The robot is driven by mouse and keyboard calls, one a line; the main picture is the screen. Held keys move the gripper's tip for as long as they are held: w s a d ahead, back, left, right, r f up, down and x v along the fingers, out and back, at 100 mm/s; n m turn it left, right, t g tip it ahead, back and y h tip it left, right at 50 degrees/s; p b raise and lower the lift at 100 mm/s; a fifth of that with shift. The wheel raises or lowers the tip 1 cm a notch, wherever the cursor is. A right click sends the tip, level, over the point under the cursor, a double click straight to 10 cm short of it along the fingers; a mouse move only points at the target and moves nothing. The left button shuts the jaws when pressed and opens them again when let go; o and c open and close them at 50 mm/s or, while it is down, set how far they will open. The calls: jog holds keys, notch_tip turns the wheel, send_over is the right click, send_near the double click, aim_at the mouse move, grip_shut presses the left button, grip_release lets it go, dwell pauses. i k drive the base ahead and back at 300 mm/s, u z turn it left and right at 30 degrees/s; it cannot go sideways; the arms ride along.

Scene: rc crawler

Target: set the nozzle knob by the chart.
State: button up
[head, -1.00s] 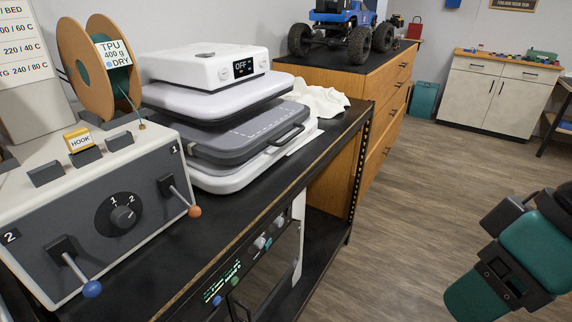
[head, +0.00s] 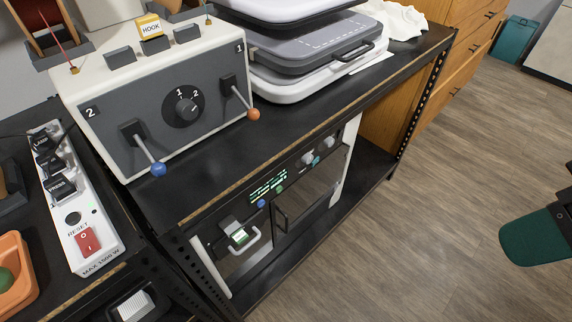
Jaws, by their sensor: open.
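Two pale round knobs, a left one (head: 308,158) and a right one (head: 329,142), sit on the front of a machine (head: 300,200) on the shelf under the bench. Any labels by them are too small to read, so I cannot tell which is the nozzle knob. A lit green-text display (head: 268,184) is left of them, also unreadable here. The grey switch box on the bench has a dark dial (head: 186,108) marked 1 and 2. The chart is out of view now. My gripper is not in view; only a teal part of my arm shows at the right edge.
Blue-balled (head: 158,169) and orange-balled (head: 253,114) levers stick out from the switch box (head: 110,115). A power strip (head: 80,215) and orange tray (head: 14,270) lie at left. A grey press (head: 310,50) stands on the bench (head: 330,100).

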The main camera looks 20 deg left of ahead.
aim_at(309, 157)
jog(key=u, duration=1.4)
jog(key=k, duration=0.85)
jog(key=z, duration=0.15)
